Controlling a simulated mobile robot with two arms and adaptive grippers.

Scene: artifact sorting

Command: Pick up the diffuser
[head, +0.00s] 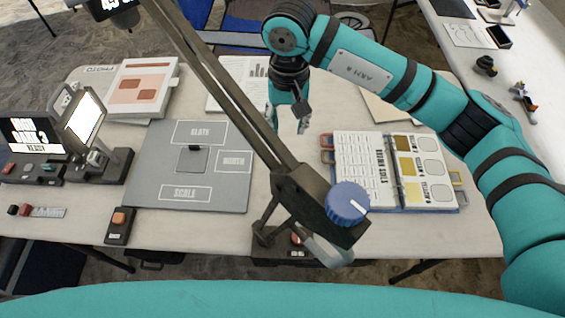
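No object in the head view is plainly marked as the diffuser. A glowing white panel in a dark frame (85,117) stands upright and tilted at the left of the table; I cannot tell whether it is the diffuser. A pale, curved piece (330,250) shows below the blue knob at the front; its nature is unclear too. My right gripper (288,122) hangs fingers-down above the middle of the table, its fingers apart and nothing visible between them. The dark boom partly crosses in front near it. My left gripper is not in view.
A dark boom with a blue knob (347,203) cuts across the centre foreground. A grey mat (220,195) with labelled areas lies left of it. An open binder (375,170) lies right. A screen (30,132) and paper stacks (143,88) stand left. A side table is at upper right.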

